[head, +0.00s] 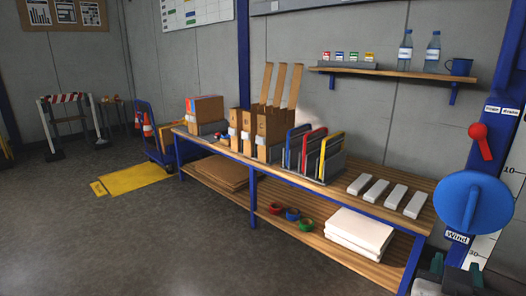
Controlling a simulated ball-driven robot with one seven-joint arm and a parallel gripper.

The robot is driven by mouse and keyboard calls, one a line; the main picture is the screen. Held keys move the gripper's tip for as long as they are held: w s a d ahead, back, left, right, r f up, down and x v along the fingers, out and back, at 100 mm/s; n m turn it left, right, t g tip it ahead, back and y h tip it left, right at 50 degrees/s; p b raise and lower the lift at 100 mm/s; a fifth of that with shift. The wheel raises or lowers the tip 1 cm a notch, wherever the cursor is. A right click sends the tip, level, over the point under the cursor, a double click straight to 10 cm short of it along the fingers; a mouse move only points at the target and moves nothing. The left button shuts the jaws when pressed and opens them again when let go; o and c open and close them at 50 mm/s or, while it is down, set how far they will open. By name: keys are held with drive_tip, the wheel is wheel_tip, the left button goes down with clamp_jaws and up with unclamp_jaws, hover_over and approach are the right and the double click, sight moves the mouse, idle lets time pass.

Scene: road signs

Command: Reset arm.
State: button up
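What looks like my gripper (456,272) shows at the bottom right corner of the head view, partly cut off by the frame edge. Its two dark green-grey fingertips stand apart with a gap between them, and I see nothing held there. It is in front of the right end of the workbench (338,193), low beside the blue post. The rest of the arm is not clearly seen.
The bench holds cardboard file boxes (270,128), coloured folders (315,150) and white blocks (378,190). A blue disc with a handle (474,203) and red knob (481,140) are close at right. A wall shelf (400,74) holds bottles. Left floor (110,235) is clear.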

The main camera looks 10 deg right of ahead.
drive_tip(key=s+f+n+g+y, duration=0.2)
drive_tip(key=s+f+y, duration=0.15)
drive_tip(key=f, duration=0.75)
drive_tip(key=s+f+n+g+y, duration=0.3)
drive_tip(key=f+y, duration=0.1)
drive_tip(key=f, duration=0.7)
drive_tip(key=s+a+f+n+g+y, duration=0.1)
drive_tip(key=s+a+f+g+y, duration=0.15)
drive_tip(key=s+f, duration=0.45)
drive_tip(key=s+a+f+n+g+y, duration=0.2)
drive_tip(key=s+a+f, duration=0.2)
drive_tip(key=s+f, duration=0.2)
wheel_tip(320, 180, up, 12)
drive_tip(key=p, duration=1.2)
drive_tip(key=shift+s+a, duration=0.2)
drive_tip(key=shift+s, duration=0.05)
drive_tip(key=shift+c, duration=0.2)
